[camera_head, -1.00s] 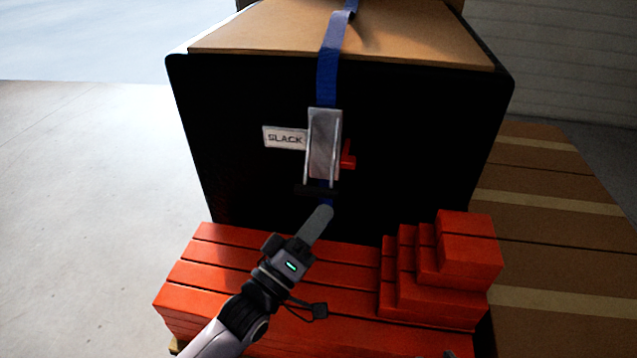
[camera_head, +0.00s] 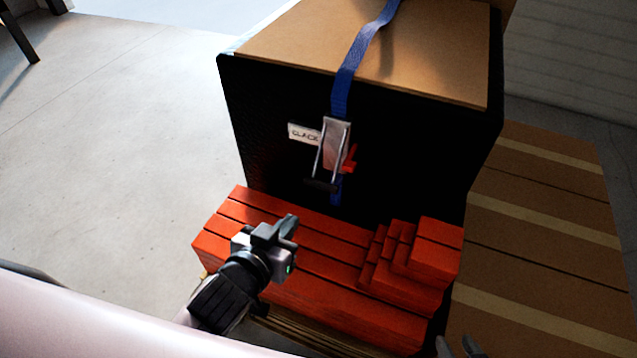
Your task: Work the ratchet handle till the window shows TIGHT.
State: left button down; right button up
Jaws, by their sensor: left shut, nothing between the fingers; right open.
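The ratchet (camera_head: 336,140) is a silver metal body on the black front of a crate, with a dark grip bar (camera_head: 320,186) at its lower end. A red lever (camera_head: 350,158) sticks out on its right. The white window (camera_head: 303,133) on its left reads SLACK. A blue strap (camera_head: 342,92) runs from the ratchet up over the top. My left gripper (camera_head: 291,226) is shut and empty, below and left of the grip bar, apart from it, over the red blocks. My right gripper (camera_head: 456,346) shows only its fingertips at the bottom edge, apart and empty.
Red blocks (camera_head: 300,235) lie in front of the crate, with a stepped red stack (camera_head: 410,258) on the right. The crate has a brown top (camera_head: 430,50). A striped brown surface (camera_head: 550,240) lies to the right. Bare floor (camera_head: 110,150) lies to the left.

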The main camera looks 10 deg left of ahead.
pick_arm(q)
jog(key=b, duration=0.1)
send_near(320, 188)
jog(key=x, duration=0.6)
jog(key=shift+w+d+f, duration=0.1)
jog(key=shift+w+d, duration=0.05)
jog(key=shift+w, duration=0.2)
pick_arm(e)
jog(key=shift+d+f, duration=0.1)
jog(key=shift+f, duration=0.4)
